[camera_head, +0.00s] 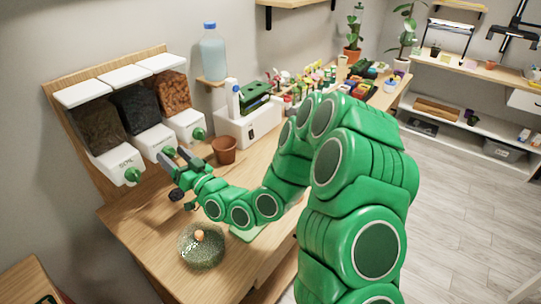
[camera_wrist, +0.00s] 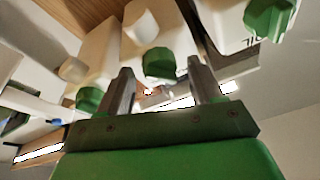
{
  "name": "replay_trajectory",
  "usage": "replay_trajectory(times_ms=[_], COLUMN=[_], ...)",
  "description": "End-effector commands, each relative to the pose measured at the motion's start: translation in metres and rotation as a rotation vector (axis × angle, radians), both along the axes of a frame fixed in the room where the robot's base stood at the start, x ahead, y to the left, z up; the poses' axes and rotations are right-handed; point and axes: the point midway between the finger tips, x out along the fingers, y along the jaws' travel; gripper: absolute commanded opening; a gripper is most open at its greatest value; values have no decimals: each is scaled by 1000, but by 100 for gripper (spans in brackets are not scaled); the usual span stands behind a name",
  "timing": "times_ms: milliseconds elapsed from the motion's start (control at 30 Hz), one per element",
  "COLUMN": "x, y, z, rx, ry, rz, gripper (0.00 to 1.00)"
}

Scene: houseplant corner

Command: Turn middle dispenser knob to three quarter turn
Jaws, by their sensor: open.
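The middle dispenser (camera_head: 155,140) has a white lid and base and dark contents. Its green knob (camera_head: 169,152) is partly hidden by my gripper in the head view. In the wrist view the middle knob (camera_wrist: 160,63) shows in the gap between the fingertips. My gripper (camera_head: 174,157) is open in front of this dispenser; its two grey fingers flank the knob in the wrist view (camera_wrist: 161,70). I cannot tell whether they touch it. The knob's turn angle is not clear.
The left dispenser's knob (camera_head: 132,175) and right dispenser's knob (camera_head: 199,133) stand close on either side. A terracotta pot (camera_head: 225,150) stands right of the dispensers. A white box (camera_head: 250,127) stands behind.

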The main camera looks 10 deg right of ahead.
Motion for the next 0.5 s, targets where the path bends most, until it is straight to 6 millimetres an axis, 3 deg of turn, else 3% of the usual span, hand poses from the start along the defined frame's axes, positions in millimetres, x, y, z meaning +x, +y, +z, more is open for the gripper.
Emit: replay_trajectory(times_ms=[500], x=[0], y=[0], z=[-1], rx=[-101], ry=[-98], rz=[2], gripper=[65])
